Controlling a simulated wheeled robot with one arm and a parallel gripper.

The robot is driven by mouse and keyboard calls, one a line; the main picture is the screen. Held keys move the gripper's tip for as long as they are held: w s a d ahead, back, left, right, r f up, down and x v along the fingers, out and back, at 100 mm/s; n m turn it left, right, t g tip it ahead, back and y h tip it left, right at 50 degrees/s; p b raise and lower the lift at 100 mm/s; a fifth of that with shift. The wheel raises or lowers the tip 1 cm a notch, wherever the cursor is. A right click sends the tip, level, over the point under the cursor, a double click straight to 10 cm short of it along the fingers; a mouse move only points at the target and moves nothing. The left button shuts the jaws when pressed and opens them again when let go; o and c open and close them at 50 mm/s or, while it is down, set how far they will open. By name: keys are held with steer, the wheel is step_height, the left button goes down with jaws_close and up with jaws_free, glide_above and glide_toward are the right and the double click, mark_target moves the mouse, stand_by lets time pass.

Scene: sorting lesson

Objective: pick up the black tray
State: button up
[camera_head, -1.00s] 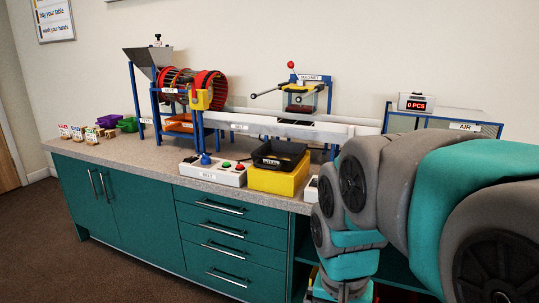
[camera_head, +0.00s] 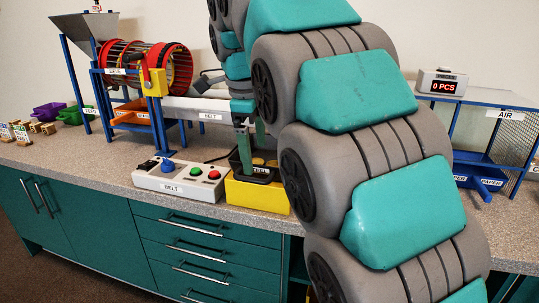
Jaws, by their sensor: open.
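The black tray (camera_head: 236,166) sits on a yellow block (camera_head: 258,194) near the front edge of the counter. Its right part is hidden behind my arm. Some small yellowish pieces seem to show inside it. My gripper (camera_head: 252,152) points down at the tray, its teal fingers open around or just inside the near left part of the rim. I cannot tell whether the fingers touch the tray.
The white BELT control box (camera_head: 180,178) with coloured buttons stands close left of the yellow block. The belt (camera_head: 195,108) runs behind. The sieve drum (camera_head: 145,68) stands back left. The AIR unit (camera_head: 500,115) is at right. Bare counter lies left of the control box.

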mark_target(263, 175)
steer(key=shift+w+a+r, duration=0.1)
steer(key=shift+w+a, duration=0.05)
steer(key=shift+w, duration=0.1)
steer(key=shift+a+p+x, duration=0.2)
steer(key=shift+p+x, duration=0.05)
steer(key=shift+x, duration=1.7)
steer(key=shift+a+p+x, duration=0.15)
steer(key=shift+p+x, duration=0.05)
steer(key=shift+x, duration=1.75)
steer(key=c, duration=1.5)
